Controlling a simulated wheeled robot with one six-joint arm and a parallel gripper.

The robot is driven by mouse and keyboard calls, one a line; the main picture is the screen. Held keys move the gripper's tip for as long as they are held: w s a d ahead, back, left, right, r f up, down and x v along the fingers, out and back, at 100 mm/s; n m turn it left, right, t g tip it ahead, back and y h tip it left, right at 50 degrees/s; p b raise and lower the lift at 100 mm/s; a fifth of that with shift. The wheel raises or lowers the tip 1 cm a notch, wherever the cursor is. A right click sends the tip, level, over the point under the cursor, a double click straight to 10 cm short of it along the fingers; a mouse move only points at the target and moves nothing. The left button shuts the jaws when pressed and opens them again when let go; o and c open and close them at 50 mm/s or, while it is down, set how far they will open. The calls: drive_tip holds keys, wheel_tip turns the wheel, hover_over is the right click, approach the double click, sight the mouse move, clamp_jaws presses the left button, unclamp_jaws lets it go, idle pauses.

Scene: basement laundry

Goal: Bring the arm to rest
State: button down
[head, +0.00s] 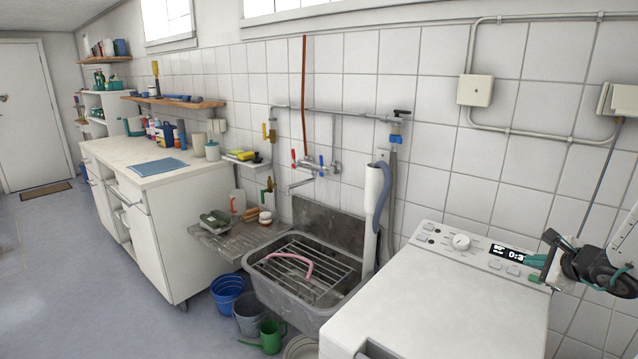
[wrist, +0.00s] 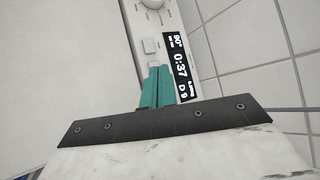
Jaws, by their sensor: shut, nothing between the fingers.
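My gripper (head: 537,261) is at the right of the head view, over the back right of the white washing machine (head: 440,300), close to its control panel. Its teal fingers are together with nothing between them. In the wrist view the shut teal fingers (wrist: 158,88) point at the panel beside the lit display (wrist: 181,68), which reads 90°, 0:37. The head view shows the same display (head: 507,253) just left of the fingertips. I cannot tell whether the fingertips touch the panel. Part of my arm is cut off by the right edge.
A round knob (head: 459,242) sits on the panel. The tiled wall stands close behind the machine. A wall box (head: 475,90) is above. The machine's top is clear.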

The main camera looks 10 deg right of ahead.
drive_tip(key=s+a+r+n+g+y, duration=0.2)
drive_tip(key=a+n, duration=0.2)
drive_tip(key=a, duration=0.3)
drive_tip(key=s+a+r+n+g+y, duration=0.1)
drive_tip(key=s+a+n+y, duration=0.2)
drive_tip(key=a, duration=0.5)
drive_tip(key=s+a+r+n+g+y, duration=0.1)
drive_tip(key=a+r+n+g+y, duration=0.1)
drive_tip(key=a+n, duration=0.4)
drive_tip(key=s+a+r+n+g+h, duration=0.2)
drive_tip(key=s+a+n, duration=0.4)
drive_tip(key=s, duration=0.3)
drive_tip(key=s+a+r+n+g+h, duration=0.3)
drive_tip(key=s+a+n, duration=0.3)
drive_tip(key=s, duration=0.4)
drive_tip(key=shift+a+r+n+h, duration=0.3)
drive_tip(key=shift+a+r+h, duration=0.3)
drive_tip(key=shift+a+r, duration=0.25)
drive_tip(key=shift+d, duration=0.2)
